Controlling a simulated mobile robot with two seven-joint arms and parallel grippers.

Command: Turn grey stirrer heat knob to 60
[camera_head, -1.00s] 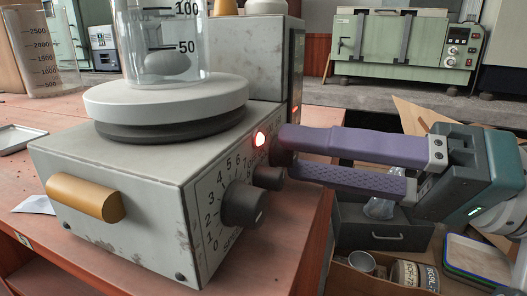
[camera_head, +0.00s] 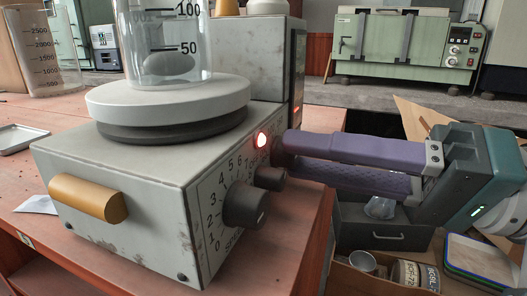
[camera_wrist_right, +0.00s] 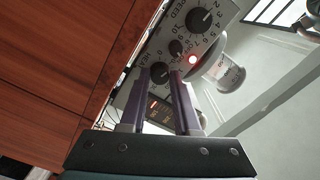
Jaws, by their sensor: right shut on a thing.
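The grey stirrer (camera_head: 120,165) stands on the red-brown bench with a glass beaker on its round plate. Its front panel has a large dark speed knob (camera_head: 245,205), a small dark knob (camera_head: 270,178) and a lit red lamp (camera_head: 261,139). The heat knob (camera_wrist_right: 158,73) shows between the fingers in the right wrist view, and is mostly hidden by them in the head view. My right gripper (camera_head: 286,156), with purple fingers, reaches in from the right and is shut on the heat knob. The knob's exact setting cannot be read. My left gripper is not in view.
The glass beaker (camera_head: 165,45) holds a grey lump. A larger beaker (camera_head: 45,55) and a metal tray (camera_head: 20,140) are at the left. Below the right arm are a drawer unit (camera_head: 375,232) and a box of tins. A green oven (camera_head: 405,50) stands behind.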

